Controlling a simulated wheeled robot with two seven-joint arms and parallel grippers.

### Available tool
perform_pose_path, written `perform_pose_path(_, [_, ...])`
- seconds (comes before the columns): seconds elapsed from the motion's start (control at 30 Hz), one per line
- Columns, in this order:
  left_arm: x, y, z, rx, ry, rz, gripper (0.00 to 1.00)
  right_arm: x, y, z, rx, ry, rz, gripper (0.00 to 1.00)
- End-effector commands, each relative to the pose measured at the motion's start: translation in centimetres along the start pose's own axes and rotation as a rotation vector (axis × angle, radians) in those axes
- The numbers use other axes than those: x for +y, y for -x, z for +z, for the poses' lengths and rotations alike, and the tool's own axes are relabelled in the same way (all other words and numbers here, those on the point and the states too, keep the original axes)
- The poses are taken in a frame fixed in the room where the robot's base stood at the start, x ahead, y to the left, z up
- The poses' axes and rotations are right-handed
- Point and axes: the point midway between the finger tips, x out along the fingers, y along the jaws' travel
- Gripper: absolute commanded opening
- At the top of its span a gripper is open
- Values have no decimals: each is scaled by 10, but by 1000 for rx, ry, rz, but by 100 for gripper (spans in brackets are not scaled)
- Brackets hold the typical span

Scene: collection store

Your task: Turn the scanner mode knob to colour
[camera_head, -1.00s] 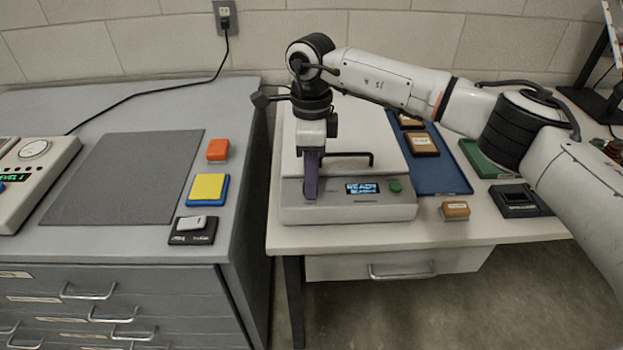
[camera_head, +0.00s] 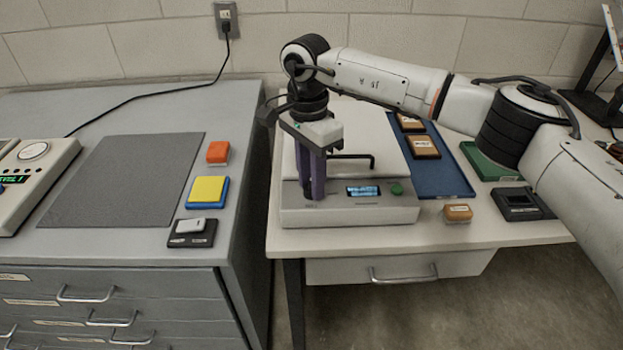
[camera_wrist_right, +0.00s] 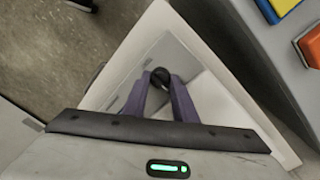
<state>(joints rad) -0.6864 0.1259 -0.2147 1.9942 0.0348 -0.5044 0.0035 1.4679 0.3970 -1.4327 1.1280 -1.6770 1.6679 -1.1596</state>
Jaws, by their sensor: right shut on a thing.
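The scanner (camera_head: 350,214) is a light grey box with a pale lid on the right-hand table. Its front panel has a lit blue display (camera_head: 363,190), whose text I cannot read, and a green button (camera_head: 397,189). My right gripper (camera_head: 313,194) points down at the left part of this panel. In the right wrist view, its purple fingers are shut on a dark round knob (camera_wrist_right: 160,76). The fingers hide the knob in the head view, and I cannot tell its setting. My left gripper is not in view.
A black bar handle (camera_head: 352,160) is on the lid, right of my fingers. A blue tray (camera_head: 440,178) with small boxes lies to the right. An orange-brown block (camera_head: 457,213) sits near the table's front edge. A grey cabinet (camera_head: 120,243) stands left across a gap.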

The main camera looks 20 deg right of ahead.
Motion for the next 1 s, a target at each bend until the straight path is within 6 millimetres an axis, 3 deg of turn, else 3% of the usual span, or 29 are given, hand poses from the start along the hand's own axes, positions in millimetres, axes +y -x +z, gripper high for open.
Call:
perform_pose_path(0.47, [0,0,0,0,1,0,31,-2,3,-1,1,12,-9,3])
perform_pose_path(0.5, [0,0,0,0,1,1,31,-2,4,-1,1,12,-9,30])
perform_pose_path(0.6, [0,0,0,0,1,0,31,-2,3,-1,1,12,-7,43])
perform_pose_path(0.87, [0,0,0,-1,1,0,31,-1,1,0,1,12,-4,43])
perform_pose_path(1.0, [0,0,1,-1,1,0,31,-1,10,0,2,12,-5,43])
